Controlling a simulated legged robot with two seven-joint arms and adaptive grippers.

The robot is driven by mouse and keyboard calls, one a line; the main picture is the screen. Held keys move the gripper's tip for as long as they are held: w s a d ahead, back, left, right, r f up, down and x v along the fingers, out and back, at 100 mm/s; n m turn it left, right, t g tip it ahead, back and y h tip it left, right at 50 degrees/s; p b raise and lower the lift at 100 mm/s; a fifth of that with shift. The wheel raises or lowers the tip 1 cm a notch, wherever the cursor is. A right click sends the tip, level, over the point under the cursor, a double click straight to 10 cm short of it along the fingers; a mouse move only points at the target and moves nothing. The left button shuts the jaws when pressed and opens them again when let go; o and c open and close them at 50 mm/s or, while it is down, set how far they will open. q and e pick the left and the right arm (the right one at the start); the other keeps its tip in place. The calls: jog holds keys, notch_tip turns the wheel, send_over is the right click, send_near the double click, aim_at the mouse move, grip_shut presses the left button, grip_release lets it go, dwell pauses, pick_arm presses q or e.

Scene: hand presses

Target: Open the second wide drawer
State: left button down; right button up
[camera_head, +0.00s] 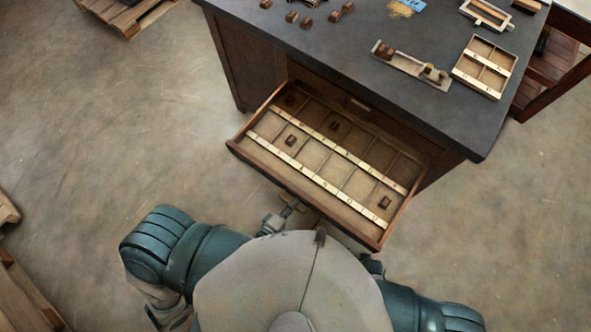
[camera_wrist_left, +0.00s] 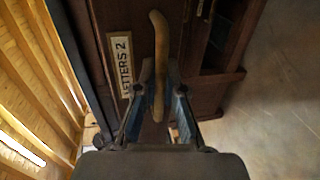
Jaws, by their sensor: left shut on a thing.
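The wide drawer (camera_head: 322,168) is pulled out from the dark cabinet and tilts in the picture. Its inside is split into compartments by two pale lettered strips, with a few small dark blocks in them. In the left wrist view a label reading "LETTERS 2" (camera_wrist_left: 121,65) is on the drawer front beside a curved brass-coloured handle (camera_wrist_left: 158,45). My left gripper (camera_wrist_left: 160,90) is shut on this handle. In the head view my left gripper (camera_head: 290,207) is at the drawer's front edge, partly hidden by my body. My right gripper is not in view.
The dark cabinet top (camera_head: 330,55) holds small wooden blocks, a tray with blocks (camera_head: 412,66) and a divided tray (camera_head: 485,66). Wooden pallets (camera_head: 125,12) lie at the left.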

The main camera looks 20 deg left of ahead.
pick_arm(q)
jog(key=shift+w+a+r, duration=0.1)
jog(key=shift+w+a, duration=0.15)
jog(key=shift+a, duration=0.2)
jog(key=c, duration=1.4)
grip_release()
jog(key=shift+o, duration=0.8)
jog(key=shift+a, duration=0.15)
jog(key=v, duration=1.2)
jog(key=shift+f, duration=0.2)
